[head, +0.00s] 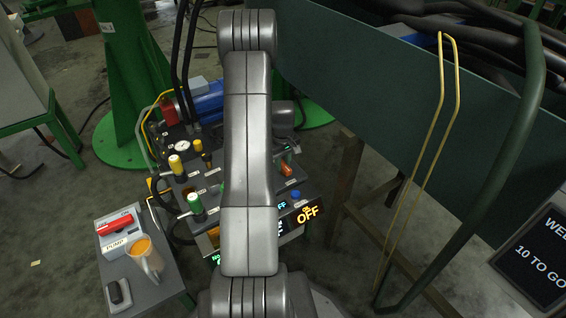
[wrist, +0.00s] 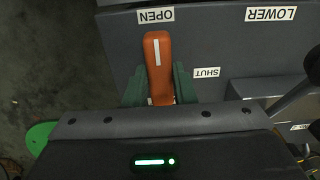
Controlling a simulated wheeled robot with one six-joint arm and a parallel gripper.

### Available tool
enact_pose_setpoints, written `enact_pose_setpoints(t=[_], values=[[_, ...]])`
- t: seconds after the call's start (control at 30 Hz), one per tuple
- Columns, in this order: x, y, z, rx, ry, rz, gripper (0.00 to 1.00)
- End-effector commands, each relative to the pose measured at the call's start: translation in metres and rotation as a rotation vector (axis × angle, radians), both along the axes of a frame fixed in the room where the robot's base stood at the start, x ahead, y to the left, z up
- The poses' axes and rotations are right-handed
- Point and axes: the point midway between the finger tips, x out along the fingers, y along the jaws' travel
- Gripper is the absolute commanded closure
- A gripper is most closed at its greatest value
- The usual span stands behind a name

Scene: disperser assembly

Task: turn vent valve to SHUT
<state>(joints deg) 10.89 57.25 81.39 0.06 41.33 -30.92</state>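The vent valve's orange lever (wrist: 157,55), with a white stripe, lies in the upper middle of the wrist view. Its end points to the OPEN label (wrist: 155,15); the SHUT label (wrist: 206,73) is to its right. My gripper (wrist: 159,84) has its green fingers on both sides of the lever. They are very close to its sides, and I cannot tell whether they press on it. The lever's base is hidden by my gripper. In the head view the orange lever (head: 287,169) shows small, right of my arm.
The grey panel (wrist: 260,50) carries a LOWER label (wrist: 270,14) and a dark knob at the right edge. In the head view a yellow-topped handle (head: 176,165) and a green-topped handle (head: 194,203) stand left of my arm. A green bench side (head: 400,110) is at right.

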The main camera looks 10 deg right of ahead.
Motion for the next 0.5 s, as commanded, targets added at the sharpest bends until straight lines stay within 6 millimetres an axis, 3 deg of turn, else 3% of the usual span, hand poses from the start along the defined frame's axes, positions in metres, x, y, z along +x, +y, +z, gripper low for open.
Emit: enact_pose_setpoints(t=[0.03, 0.1, 0.5], values=[[0.0000, 0.0001, 0.0001, 0.000, 0.000, 0.000, 0.90], [0.0000, 0.0001, 0.0001, 0.000, 0.000, 0.000, 0.99], [-0.0001, 0.0001, 0.0009, 0.000, 0.001, -0.078, 0.99]])
